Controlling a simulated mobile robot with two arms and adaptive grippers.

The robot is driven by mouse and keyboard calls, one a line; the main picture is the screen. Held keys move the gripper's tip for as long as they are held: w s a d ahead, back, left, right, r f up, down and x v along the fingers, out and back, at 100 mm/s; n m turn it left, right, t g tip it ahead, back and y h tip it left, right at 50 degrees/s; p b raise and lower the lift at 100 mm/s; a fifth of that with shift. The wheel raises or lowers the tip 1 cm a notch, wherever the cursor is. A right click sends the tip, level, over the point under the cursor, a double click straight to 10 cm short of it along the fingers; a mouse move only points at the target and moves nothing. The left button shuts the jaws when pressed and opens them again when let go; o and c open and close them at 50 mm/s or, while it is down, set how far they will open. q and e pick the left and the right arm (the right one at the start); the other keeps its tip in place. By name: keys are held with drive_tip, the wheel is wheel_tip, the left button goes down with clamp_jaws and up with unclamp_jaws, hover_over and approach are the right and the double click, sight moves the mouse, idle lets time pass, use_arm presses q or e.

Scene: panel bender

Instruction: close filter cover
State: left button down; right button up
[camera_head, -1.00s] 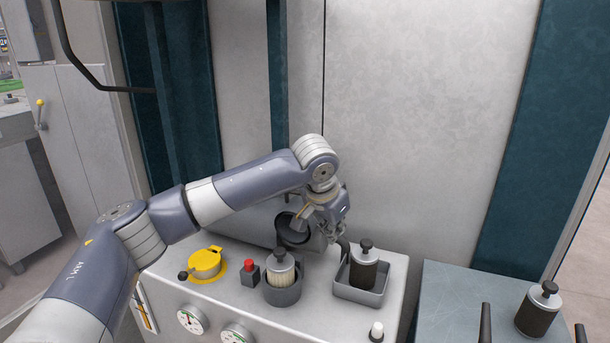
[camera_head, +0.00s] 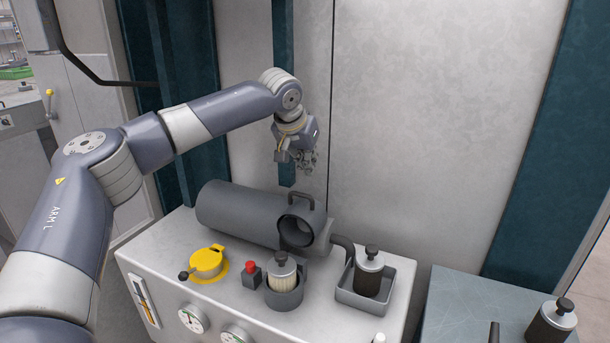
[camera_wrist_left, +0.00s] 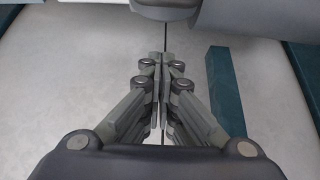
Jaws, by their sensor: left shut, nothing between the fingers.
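The grey filter housing (camera_head: 238,213) is a cylinder lying on its side on the cabinet top. A dark round ring-like part (camera_head: 297,232) at its right end faces me. I cannot tell whether this ring is the filter cover or the opening. A grey handle (camera_head: 302,197) stands above it. My left gripper (camera_head: 306,164) is above and behind that end, apart from the housing. In the left wrist view the left gripper's fingers (camera_wrist_left: 160,62) meet with nothing between them. My right gripper is not in view.
A yellow cap (camera_head: 207,262) and red button (camera_head: 251,267) are in front.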

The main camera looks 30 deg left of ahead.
sight(305, 203)
use_arm(q)
drive_tip(key=p+x, duration=0.1)
drive_tip(key=x, duration=0.2)
drive_tip(key=shift+w+f, duration=0.1)
drive_tip(key=shift+f, duration=0.05)
drive_tip(key=s, duration=0.3)
drive_tip(key=shift+f, duration=0.2)
drive_tip(key=shift+s+d+p, duration=0.1)
drive_tip(key=shift+s+p, duration=0.15)
drive_tip(key=shift+p, duration=0.05)
drive_tip(key=shift+s+f, duration=0.15)
drive_tip(key=shift+f, duration=0.15)
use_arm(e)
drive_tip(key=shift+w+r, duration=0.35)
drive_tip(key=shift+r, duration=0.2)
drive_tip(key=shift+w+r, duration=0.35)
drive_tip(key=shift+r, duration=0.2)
use_arm(q)
drive_tip(key=shift+r, duration=0.1)
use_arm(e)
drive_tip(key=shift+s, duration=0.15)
use_arm(q)
drive_tip(key=shift+d, duration=0.1)
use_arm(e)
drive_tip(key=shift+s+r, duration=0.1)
